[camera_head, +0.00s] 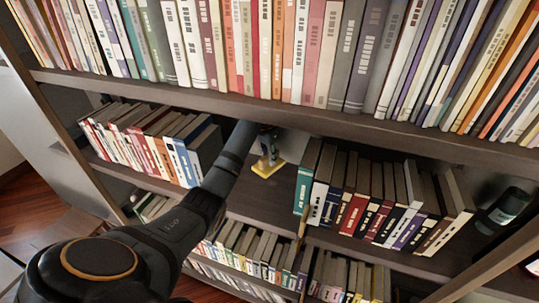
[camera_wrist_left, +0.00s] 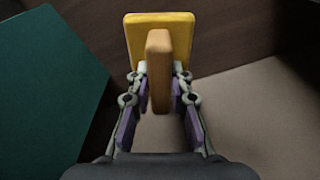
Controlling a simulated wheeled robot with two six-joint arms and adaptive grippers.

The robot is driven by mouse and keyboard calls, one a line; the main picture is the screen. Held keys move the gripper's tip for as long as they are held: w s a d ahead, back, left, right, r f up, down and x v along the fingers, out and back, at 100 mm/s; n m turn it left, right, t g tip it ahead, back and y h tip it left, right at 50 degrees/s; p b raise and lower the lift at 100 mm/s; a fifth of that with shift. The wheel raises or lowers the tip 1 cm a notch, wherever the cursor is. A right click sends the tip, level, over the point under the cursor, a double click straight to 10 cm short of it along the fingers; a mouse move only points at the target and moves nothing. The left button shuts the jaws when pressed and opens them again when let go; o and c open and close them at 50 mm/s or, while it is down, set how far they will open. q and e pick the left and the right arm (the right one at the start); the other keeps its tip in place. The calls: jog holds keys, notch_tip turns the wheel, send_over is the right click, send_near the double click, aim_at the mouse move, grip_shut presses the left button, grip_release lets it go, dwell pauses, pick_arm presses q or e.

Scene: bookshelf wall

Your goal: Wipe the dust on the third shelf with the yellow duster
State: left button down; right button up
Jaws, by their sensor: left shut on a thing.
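The yellow duster (camera_head: 268,169) is at the shelf gap between two groups of books in the head view. My left arm reaches into this gap from the lower left. My left gripper (camera_head: 267,146) is just above the duster's yellow pad. In the left wrist view, my left gripper (camera_wrist_left: 159,78) is shut on the duster's orange-brown handle, with the yellow pad (camera_wrist_left: 180,28) beyond the fingertips. The shelf (camera_head: 262,205) is dark brown. A pale patch (camera_head: 294,146) shows behind the duster; I cannot tell whether it is dust. My right gripper is not in view.
A teal book (camera_head: 305,180) ends the row right of the gap and shows large in the left wrist view (camera_wrist_left: 45,75). More books (camera_head: 150,145) stand on the left. A dark cylinder (camera_head: 507,207) lies at the right. The upper shelf board (camera_head: 300,113) hangs over the gap.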

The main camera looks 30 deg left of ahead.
aim_at(268, 168)
pick_arm(q)
jog(key=shift+s+d+f, duration=0.1)
jog(key=shift+s+f, duration=0.1)
jog(key=shift+f, duration=0.75)
jog(key=shift+s+f, duration=0.2)
jog(key=shift+f, duration=0.7)
jog(key=shift+w+f, duration=0.25)
jog(key=shift+f, duration=0.4)
jog(key=shift+s+r, duration=0.1)
jog(key=shift+s, duration=0.05)
jog(key=shift+f, duration=1)
